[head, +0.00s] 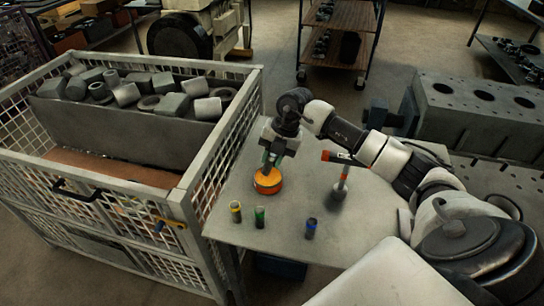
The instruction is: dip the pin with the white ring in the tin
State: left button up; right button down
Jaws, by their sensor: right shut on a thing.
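My right gripper (270,160) is over the orange tin (268,186) on the grey table, pointing down. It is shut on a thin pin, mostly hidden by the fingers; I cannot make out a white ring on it. The pin's lower end is at or just over the tin's opening; I cannot tell whether it is inside. Three short pins stand near the table's front: one with a yellow ring (235,211), one with a green ring (259,216) and one with a blue ring (310,228). My left gripper is not in view.
A stand with an orange-and-dark top piece (340,187) is right of the tin, close below my right arm. A mesh crate (190,180) with metal parts borders the table (300,200) on the left. An engine block (470,115) is at right.

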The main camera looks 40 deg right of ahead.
jog(key=shift+f+b, duration=0.3)
jog(key=shift+f, duration=0.3)
dwell(1.2)
jog(key=shift+r+p, duration=2.65)
jog(key=shift+r, duration=0.95)
jog(key=shift+f, duration=0.1)
